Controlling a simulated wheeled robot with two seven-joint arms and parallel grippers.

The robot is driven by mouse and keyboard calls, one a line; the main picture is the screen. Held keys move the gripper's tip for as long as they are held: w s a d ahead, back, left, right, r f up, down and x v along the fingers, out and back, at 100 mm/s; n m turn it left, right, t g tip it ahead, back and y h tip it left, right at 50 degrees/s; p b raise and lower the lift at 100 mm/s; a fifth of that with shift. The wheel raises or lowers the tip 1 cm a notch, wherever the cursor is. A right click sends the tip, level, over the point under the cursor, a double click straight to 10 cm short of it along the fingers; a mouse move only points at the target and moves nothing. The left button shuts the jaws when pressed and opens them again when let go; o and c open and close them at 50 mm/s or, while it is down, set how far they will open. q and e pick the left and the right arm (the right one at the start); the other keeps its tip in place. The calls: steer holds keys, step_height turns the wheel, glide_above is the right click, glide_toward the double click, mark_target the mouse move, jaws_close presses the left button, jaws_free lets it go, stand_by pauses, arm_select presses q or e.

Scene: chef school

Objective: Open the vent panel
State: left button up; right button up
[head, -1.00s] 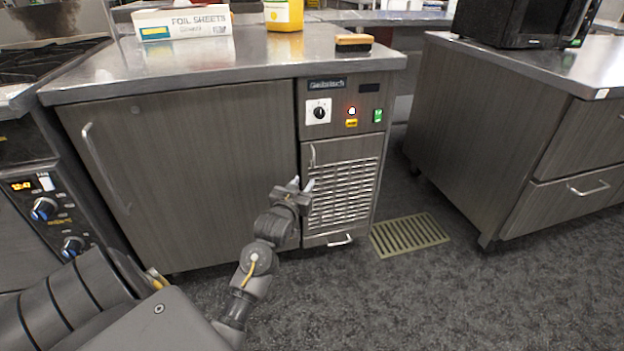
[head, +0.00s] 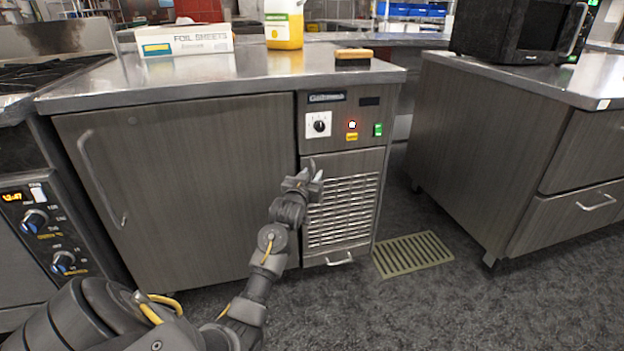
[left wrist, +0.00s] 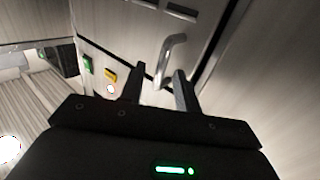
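The vent panel (head: 343,212) is a slatted panel on the right part of the grey-brown counter unit. It looks closed. Its small upright metal handle (left wrist: 172,58) is at the panel's upper left; in the head view its lower part is hidden by my gripper. My left gripper (head: 308,178) is at this handle. In the left wrist view its two dark fingers (left wrist: 159,82) stand apart, with the lower end of the handle showing between their tips. I cannot tell whether they touch it. My right gripper is not in view.
Above the panel are a knob (head: 319,124) and lit switches. A wide door (head: 180,190) with a long handle is to the left. A low handle (head: 340,260) sits below the panel. A floor grate (head: 412,254) lies at right. Another counter (head: 500,160) stands across a floor gap.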

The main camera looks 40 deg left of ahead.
arm_select(q)
steer(key=shift+w+a, duration=0.1)
steer(key=shift+w, duration=0.15)
jaws_close()
stand_by(0.3)
